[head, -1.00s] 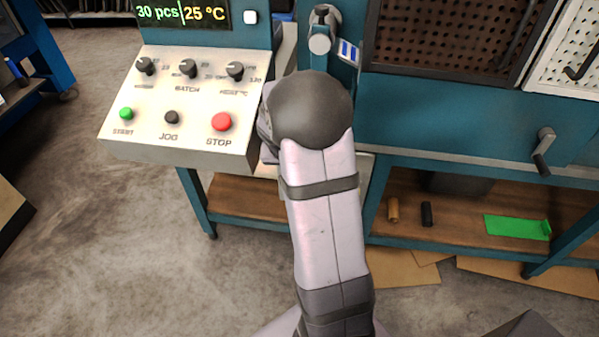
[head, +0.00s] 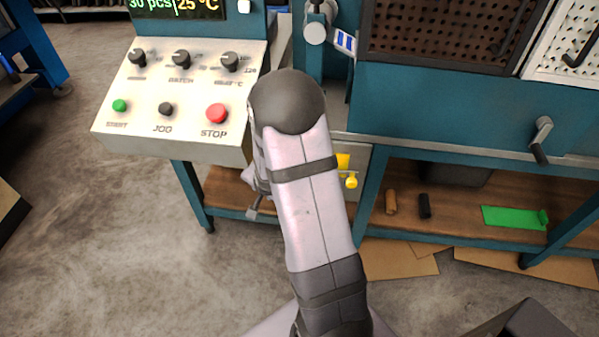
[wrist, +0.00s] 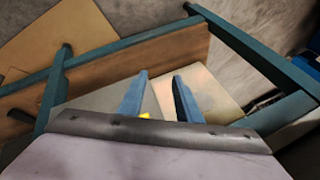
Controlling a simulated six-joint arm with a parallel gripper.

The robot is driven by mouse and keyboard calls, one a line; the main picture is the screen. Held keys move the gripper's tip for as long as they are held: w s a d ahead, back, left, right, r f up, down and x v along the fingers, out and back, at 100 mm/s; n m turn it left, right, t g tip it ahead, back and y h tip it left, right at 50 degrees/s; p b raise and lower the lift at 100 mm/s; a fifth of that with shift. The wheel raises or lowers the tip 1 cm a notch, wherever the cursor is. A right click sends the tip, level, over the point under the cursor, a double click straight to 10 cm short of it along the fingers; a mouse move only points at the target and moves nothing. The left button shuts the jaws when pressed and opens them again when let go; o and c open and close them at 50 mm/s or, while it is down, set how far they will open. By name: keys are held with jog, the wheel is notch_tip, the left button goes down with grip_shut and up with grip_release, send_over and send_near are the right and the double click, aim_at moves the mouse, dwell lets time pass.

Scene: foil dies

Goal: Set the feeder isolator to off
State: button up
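A yellow part with a rounded knob (head: 350,180), which looks like the feeder isolator, sits on a grey panel (head: 353,200) under the bench, just right of my arm in the head view. My arm hides part of it, and I cannot read its position. A small yellow patch (wrist: 145,116) shows by the left finger base in the wrist view. My gripper (wrist: 161,76) shows two blue fingers standing apart with nothing between them. In the head view it is mostly hidden behind my arm.
A control panel (head: 190,140) with knobs and START, JOG and STOP buttons stands at the left. A teal bench frame (head: 370,195) surrounds the grey panel. A wooden shelf (head: 455,205) holds a brown and a black cylinder and a green piece (head: 514,217). A crank (head: 541,140) projects at right.

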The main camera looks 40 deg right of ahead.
jog(key=s+d+r+m+t+h, duration=0.1)
jog(key=s+d+r+m+h, duration=0.3)
jog(key=s+d+r+h, duration=0.35)
notch_tip(320, 180, down, 6)
jog(key=a+n+t+h+b, duration=0.1)
jog(key=n+t+h+b, duration=0.4)
jog(key=n+b, duration=0.45)
jog(key=shift+n+t+y, duration=0.25)
jog(key=shift+t+y, duration=0.15)
jog(key=shift+y, duration=0.35)
jog(key=shift+x, duration=3.85)
jog(key=shift+w+a, duration=0.15)
jog(key=shift+c, duration=0.3)
grip_shut()
